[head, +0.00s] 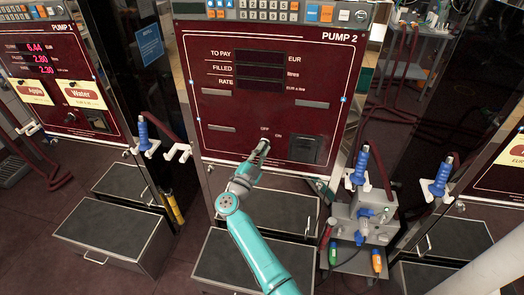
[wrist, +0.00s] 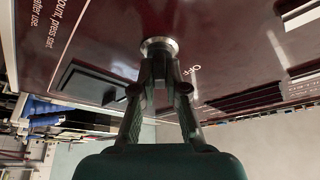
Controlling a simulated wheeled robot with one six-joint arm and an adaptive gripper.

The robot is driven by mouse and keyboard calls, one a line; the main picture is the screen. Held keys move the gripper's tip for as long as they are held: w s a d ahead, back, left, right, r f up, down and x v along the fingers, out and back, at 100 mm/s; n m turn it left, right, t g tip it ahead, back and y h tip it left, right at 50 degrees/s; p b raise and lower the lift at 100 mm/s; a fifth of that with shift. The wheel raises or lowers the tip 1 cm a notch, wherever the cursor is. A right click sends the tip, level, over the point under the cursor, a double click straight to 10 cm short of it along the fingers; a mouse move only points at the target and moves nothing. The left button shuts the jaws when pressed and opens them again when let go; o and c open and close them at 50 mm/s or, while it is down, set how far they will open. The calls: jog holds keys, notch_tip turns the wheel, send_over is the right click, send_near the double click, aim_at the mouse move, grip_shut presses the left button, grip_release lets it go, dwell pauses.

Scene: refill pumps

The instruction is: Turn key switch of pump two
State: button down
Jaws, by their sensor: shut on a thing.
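The dark red panel of pump two (head: 245,112) stands in the middle of the head view, with blank dark displays for TO PAY, FILLED and RATE. The key switch (head: 264,142) sits low on this panel, between the OFF and ON labels. My gripper (head: 259,154) is at the switch, reaching up from below. In the wrist view, the fingers of my gripper (wrist: 160,88) come together on the round metal key switch (wrist: 158,45). The fingers cover most of the key, so its angle cannot be told. The OFF label (wrist: 185,70) shows beside it.
A dark square recess (head: 305,149) is right of the switch. Blue-handled nozzles (head: 358,166) hang in white holders on both sides. Grey step boxes (head: 110,240) stand below the pumps. Pump one (head: 50,70), with lit displays, is at left.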

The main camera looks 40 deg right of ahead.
jog(key=shift+m+g, duration=0.9)
jog(key=shift+m, duration=1)
jog(key=c, duration=1.2)
grip_release()
jog(key=v, duration=1.2)
jog(key=shift+r, duration=0.2)
jog(key=shift+s, duration=0.1)
